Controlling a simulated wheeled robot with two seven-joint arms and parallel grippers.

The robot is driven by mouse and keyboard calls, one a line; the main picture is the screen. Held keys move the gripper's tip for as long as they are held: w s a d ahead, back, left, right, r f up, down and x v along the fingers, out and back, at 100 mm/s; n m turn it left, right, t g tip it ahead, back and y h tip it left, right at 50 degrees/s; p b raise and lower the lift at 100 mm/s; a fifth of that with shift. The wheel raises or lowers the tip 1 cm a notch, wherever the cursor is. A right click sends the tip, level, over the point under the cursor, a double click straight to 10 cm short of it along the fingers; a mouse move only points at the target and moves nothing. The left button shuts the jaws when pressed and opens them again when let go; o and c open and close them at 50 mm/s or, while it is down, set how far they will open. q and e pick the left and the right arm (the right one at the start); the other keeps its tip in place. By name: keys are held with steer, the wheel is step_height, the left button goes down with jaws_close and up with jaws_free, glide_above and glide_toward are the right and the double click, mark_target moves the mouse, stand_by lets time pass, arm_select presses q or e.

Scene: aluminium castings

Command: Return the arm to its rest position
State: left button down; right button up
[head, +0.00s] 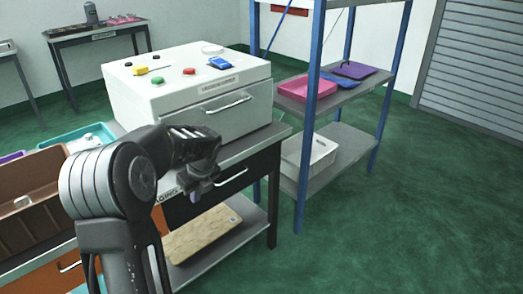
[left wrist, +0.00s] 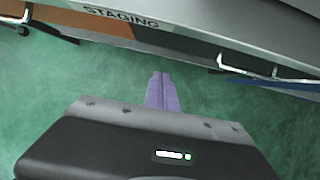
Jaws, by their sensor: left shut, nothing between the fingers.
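My left arm comes in from the left in the head view and is bent, with its left gripper (head: 201,188) in front of the work table's front edge. In the left wrist view the purple-tinted fingers of the left gripper (left wrist: 159,88) are together with nothing between them, above the green floor. My right gripper is not in either view.
A white machine box (head: 150,98) with buttons stands on the table. The table edge with the STAGING label (left wrist: 120,18) and a drawer handle (left wrist: 250,70) are close to the gripper. A blue-post shelf (head: 312,100) stands right. Floor at right is clear.

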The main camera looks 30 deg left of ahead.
arm_select(q)
steer(key=w+d+f+n+t+h, duration=0.1)
steer(key=w+d+f+n+t, duration=0.2)
steer(key=w+d+n, duration=0.4)
steer(key=s+d+f+n+t+h+p, duration=0.1)
steer(key=d+f+n+h, duration=0.1)
steer(key=d+f+n, duration=0.5)
steer(key=s+d+f+n+h+p, duration=0.15)
steer(key=d+f, duration=0.25)
steer(key=d, duration=0.5)
steer(key=s+d+f+n+g+h+p, duration=0.1)
steer(key=s+d+f+n, duration=0.3)
steer(key=s+d, duration=0.7)
steer(key=s+d+f+n+g+h+p, duration=0.2)
steer(key=s+d+f, duration=0.4)
steer(key=s+d, duration=0.5)
steer(key=s+n+g, duration=0.1)
steer(key=s, duration=0.2)
steer(key=shift+n+g+h, duration=0.3)
steer(key=shift+n+h, duration=0.05)
